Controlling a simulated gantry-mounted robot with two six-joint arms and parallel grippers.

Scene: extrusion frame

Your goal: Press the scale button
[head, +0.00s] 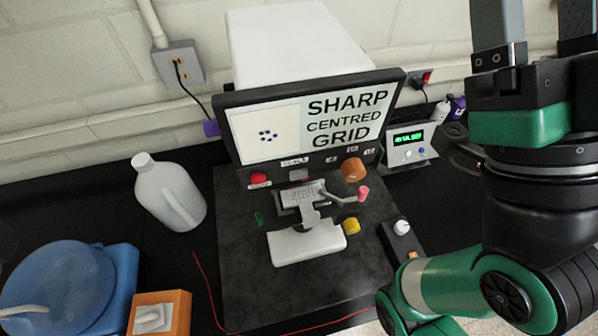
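The machine's panel has a label reading SCALE (295,161) with a small grey button (299,174) just below it, under the screen (310,125). The screen reads SHARP CENTRED GRID and shows a cluster of dark dots on a pale field. My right gripper (538,35) is at the upper right, well apart from the panel. Its two fingers point up and stand wide apart with nothing between them; their tips are cut off by the top edge. My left gripper is not in view.
A red button (258,180) and an orange knob (353,169) flank the grey button. A white stage piece (306,243), pink and yellow knobs stand in front. A white bottle (168,192) is at left, a green-display box (408,146) at right. The dark mat (245,290) has free room.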

